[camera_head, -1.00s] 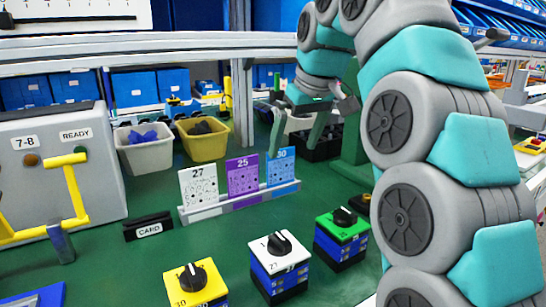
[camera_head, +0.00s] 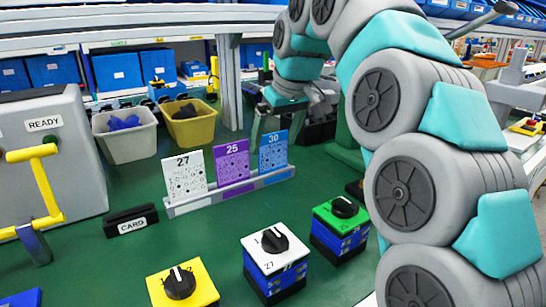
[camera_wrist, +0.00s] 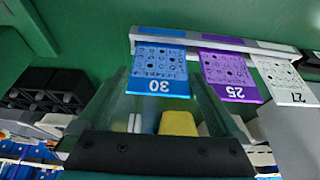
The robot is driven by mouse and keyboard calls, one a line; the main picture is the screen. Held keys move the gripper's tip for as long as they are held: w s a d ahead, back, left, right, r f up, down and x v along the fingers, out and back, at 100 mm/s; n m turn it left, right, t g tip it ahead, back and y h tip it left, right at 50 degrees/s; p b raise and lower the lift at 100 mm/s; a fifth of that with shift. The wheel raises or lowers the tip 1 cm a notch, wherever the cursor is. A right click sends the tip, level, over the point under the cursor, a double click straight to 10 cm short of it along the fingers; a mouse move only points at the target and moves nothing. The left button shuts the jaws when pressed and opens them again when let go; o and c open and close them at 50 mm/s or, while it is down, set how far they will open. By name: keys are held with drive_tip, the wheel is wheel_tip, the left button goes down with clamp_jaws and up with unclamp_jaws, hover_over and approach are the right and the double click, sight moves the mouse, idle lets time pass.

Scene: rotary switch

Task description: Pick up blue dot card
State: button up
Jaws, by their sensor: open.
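The blue dot card, marked 30 (camera_head: 273,152), stands upright at the right end of a grey card holder (camera_head: 235,190). A purple card marked 25 (camera_head: 232,162) and a white card marked 27 (camera_head: 185,176) stand beside it. My gripper (camera_head: 276,126) is open and empty at the blue card's top, behind or around it in the head view. In the wrist view, the blue card (camera_wrist: 158,70) shows centred between my open fingers (camera_wrist: 158,82). Whether a finger touches it, I cannot tell.
Rotary switch boxes with yellow (camera_head: 181,284), white (camera_head: 275,250) and green (camera_head: 341,215) tops stand in front. A black CARD slot (camera_head: 131,221) lies left of the holder. Grey (camera_head: 125,136) and yellow (camera_head: 188,122) bins stand behind. A grey machine (camera_head: 45,165) is at left.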

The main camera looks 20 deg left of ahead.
drive_tip(key=shift+x, duration=1.15)
drive_tip(key=c, duration=1)
drive_tip(key=shift+r, duration=0.15)
